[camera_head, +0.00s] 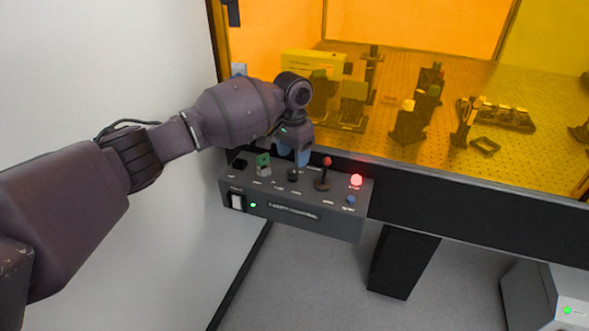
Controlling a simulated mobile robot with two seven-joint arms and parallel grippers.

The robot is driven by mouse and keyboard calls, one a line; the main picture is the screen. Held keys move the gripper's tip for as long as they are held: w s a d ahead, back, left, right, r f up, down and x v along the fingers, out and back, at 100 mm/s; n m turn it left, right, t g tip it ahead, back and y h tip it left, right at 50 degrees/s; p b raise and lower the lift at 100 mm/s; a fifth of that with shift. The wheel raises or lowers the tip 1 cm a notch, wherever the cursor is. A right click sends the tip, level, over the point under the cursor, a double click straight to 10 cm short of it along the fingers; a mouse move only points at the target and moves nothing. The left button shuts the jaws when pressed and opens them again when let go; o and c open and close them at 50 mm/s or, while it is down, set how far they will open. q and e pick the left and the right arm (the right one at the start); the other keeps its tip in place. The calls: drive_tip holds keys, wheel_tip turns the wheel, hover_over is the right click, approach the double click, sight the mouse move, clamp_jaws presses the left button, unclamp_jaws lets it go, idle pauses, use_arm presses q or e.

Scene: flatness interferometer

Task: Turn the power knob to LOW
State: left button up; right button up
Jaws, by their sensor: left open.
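The control box (290,213) is dark grey and hangs at the front edge of the optical table. A small black knob (292,175) stands on its top panel, near the middle, with small marks around it too fine to read. I cannot tell its setting. My left gripper (300,160) comes in from the left and points down just above and behind the knob. It is open, with its fingers partly hidden by the wrist. I cannot tell whether a finger touches the knob. My right gripper is not in view.
Beside the knob stand a red-tipped lever (325,175), a lit red lamp (356,181), a blue button (351,199) and a green-topped switch (263,163). A white rocker switch (237,201) is on the front face. An amber enclosure (450,65) covers optics behind.

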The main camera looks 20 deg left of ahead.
sight(294, 169)
use_arm(q)
drive_tip(key=shift+f+b, duration=0.35)
drive_tip(key=shift+f, duration=2.25)
drive_tip(key=c, duration=0.9)
